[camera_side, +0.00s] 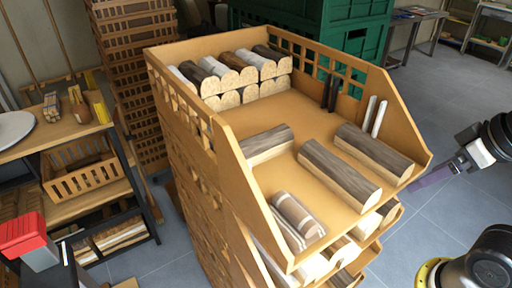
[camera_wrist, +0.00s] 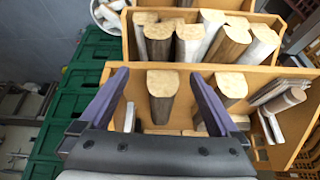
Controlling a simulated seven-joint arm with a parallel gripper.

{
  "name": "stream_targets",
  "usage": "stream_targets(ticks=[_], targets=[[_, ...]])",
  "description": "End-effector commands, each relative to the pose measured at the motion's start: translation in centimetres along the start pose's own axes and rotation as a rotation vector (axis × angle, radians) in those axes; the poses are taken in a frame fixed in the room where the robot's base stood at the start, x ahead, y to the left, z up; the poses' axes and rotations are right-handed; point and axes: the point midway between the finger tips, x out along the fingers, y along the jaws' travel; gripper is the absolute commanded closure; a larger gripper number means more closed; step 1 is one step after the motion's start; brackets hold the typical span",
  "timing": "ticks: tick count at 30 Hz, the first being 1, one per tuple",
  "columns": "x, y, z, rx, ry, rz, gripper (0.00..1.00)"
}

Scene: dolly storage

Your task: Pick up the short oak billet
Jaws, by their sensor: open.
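Three grey-brown billets with pale split faces lie apart on the top tray. The shortest-looking one (camera_side: 268,141) lies crosswise near the middle; I cannot tell for sure that it is the short oak billet. Two longer billets lie toward the open front, one in the middle (camera_side: 338,174) and one at the right (camera_side: 375,147). My gripper (camera_wrist: 163,75) is open and empty outside the tray's front right. In the wrist view, the pale end of one front billet (camera_wrist: 162,84) shows between the fingers, apart from them. Another billet (camera_wrist: 232,86) shows right of the fingers.
The tray (camera_side: 216,135) has raised side walls. Stacked dark and pale billets (camera_side: 237,67) fill its back, thin pale sticks (camera_side: 375,115) stand near the right wall, and a small bundle (camera_side: 296,215) lies front left. Filled trays sit below; green crates (camera_side: 325,45) stand behind.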

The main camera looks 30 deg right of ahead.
Motion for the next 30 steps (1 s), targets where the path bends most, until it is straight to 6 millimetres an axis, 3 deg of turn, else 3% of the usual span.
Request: stream_targets(ticks=[2, 5, 12, 18, 24, 30], targets=[[-0.1, 0.0, 0.6, 0.102, -0.03, 0.004, 0.03], [-2.1, 0.0, -0.5, 0.302, -0.035, 0.008, 0.03], [-8.0, -1.2, -7.5, 0.811, -0.093, 0.032, 0.03], [-10.8, -3.3, -14.2, 1.137, -0.161, 0.081, 0.03], [-11.4, -6.5, -20.6, 1.39, -0.223, 0.155, 0.03], [-9.4, -10.8, -25.8, 1.553, -0.27, 0.242, 0.03]])
